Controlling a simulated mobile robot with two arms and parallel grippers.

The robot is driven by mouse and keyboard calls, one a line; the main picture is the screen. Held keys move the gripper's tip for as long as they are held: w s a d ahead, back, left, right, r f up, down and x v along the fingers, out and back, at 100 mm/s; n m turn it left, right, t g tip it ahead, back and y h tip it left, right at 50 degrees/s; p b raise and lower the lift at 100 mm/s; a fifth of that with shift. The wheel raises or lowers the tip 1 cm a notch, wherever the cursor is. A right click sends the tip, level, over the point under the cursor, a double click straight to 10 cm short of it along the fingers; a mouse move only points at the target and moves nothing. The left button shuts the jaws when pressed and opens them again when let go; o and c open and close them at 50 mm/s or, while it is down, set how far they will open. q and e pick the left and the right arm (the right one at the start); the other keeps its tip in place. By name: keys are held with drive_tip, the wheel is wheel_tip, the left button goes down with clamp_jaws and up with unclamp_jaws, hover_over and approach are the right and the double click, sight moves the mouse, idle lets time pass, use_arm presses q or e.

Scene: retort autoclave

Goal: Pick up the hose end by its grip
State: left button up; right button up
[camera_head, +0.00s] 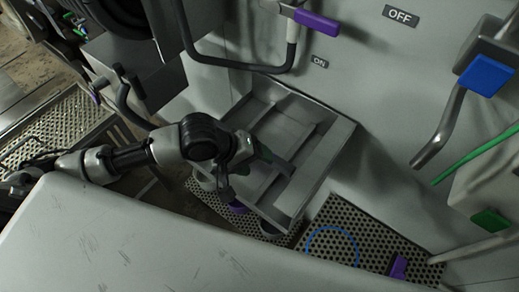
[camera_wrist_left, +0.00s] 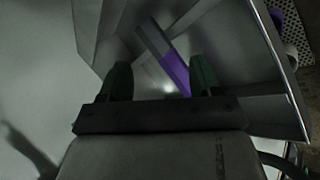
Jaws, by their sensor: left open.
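The hose end lies in the grey metal tray (camera_head: 340,140). In the left wrist view its purple grip (camera_wrist_left: 175,70) shows beyond and between my fingers, nearer the right finger, with a flat grey bar (camera_wrist_left: 152,40) running on from it. In the head view a grey bar (camera_head: 276,160) lies slantwise in the tray, and my gripper hides the purple part. My left gripper (camera_head: 244,158) reaches over the tray's left side; in the wrist view (camera_wrist_left: 162,78) its fingers are apart, with nothing clearly held. I cannot tell whether they touch the grip. My right gripper is out of view.
The tray's walls stand close around my fingers. A purple object (camera_head: 237,207) lies below the tray's front. Perforated floor grating (camera_head: 375,245) holds a blue ring (camera_head: 333,232) and a purple piece (camera_head: 398,267). A purple-handled lever (camera_head: 317,22) and blue-handled lever (camera_head: 486,75) stick out from the wall.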

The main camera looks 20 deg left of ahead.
use_arm(q)
drive_tip(key=w+a+r+n, duration=0.1)
drive_tip(key=w+a+n, duration=0.3)
drive_tip(key=a+n, duration=0.35)
drive_tip(key=x, duration=0.2)
drive_tip(key=p+x, duration=0.1)
drive_tip(key=x, duration=0.3)
drive_tip(key=shift+w+f, duration=0.1)
drive_tip(key=shift+w, duration=0.25)
drive_tip(key=p+x, duration=0.1)
drive_tip(key=x, duration=0.3)
drive_tip(key=shift+f, duration=0.15)
drive_tip(key=shift+a, duration=0.1)
drive_tip(key=c, duration=1.1)
clamp_jaws()
